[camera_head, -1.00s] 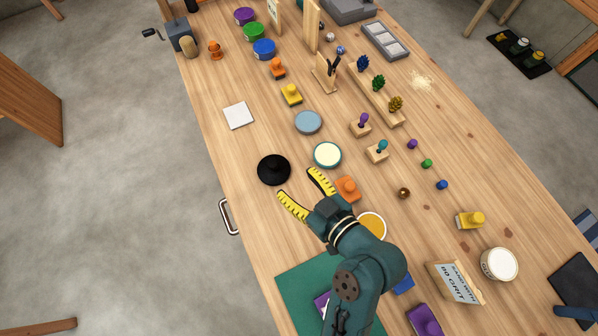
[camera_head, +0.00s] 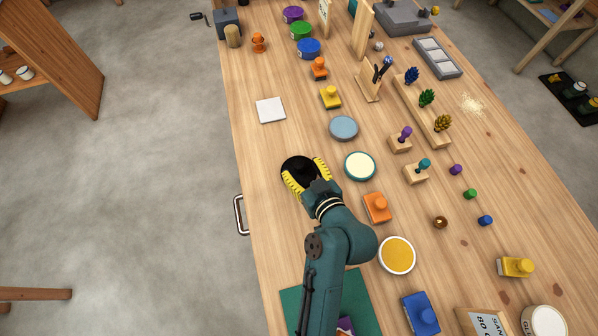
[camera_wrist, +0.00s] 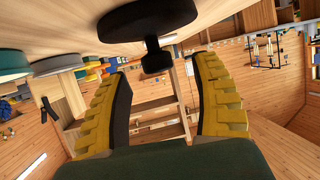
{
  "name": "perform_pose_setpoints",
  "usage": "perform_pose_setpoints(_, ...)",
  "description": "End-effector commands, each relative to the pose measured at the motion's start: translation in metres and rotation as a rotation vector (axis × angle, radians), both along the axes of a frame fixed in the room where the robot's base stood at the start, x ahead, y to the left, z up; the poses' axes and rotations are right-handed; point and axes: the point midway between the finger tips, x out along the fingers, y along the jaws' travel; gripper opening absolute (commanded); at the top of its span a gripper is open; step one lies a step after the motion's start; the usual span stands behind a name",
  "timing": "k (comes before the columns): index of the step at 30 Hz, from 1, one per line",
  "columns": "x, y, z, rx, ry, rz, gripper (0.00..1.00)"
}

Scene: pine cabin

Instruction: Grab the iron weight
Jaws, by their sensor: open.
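The iron weight (camera_head: 298,172) is a black round disc with a knob, standing on the wooden workbench near its left edge. In the wrist view the weight (camera_wrist: 148,20) shows its wide disc and a narrower neck ending in a knob, lying between the fingers' lines near the top. My gripper (camera_head: 306,176) has yellow ridged fingers, spread open on either side of the weight's knob in the head view. In the wrist view my gripper (camera_wrist: 163,85) is open, with nothing between its pads; the knob is just beyond or level with the fingertips. Contact cannot be told.
A teal-rimmed cream disc (camera_head: 360,166) and an orange block with a knob (camera_head: 377,207) stand to the right of my gripper. A grey-blue disc (camera_head: 343,128) and a white square tile (camera_head: 270,110) lie farther back. Bare bench lies left of the weight.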

Motion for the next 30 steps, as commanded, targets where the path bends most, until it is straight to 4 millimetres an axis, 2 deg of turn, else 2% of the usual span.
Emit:
perform_pose_setpoints(1,0.009,0.003,-0.008,0.0,-0.001,0.002,0.65)
perform_pose_setpoints(4,0.021,0.009,-0.012,0.0,-0.001,0.002,0.65)
perform_pose_setpoints(12,0.025,0.01,-0.012,0.0,0.0,0.0,0.65)
perform_pose_setpoints(14,0.025,0.01,-0.012,0.0,0.0,0.0,0.56)
perform_pose_setpoints(21,0.024,0.01,-0.012,0.0,0.0,0.0,0.1)
perform_pose_setpoints(23,0.024,0.01,-0.012,0.0,0.0,0.0,0.0)
perform_pose_setpoints(25,0.026,0.01,-0.005,0.0,-0.014,-0.001,0.0)
perform_pose_setpoints(30,0.026,0.01,-0.005,0.001,-0.014,-0.001,0.0)
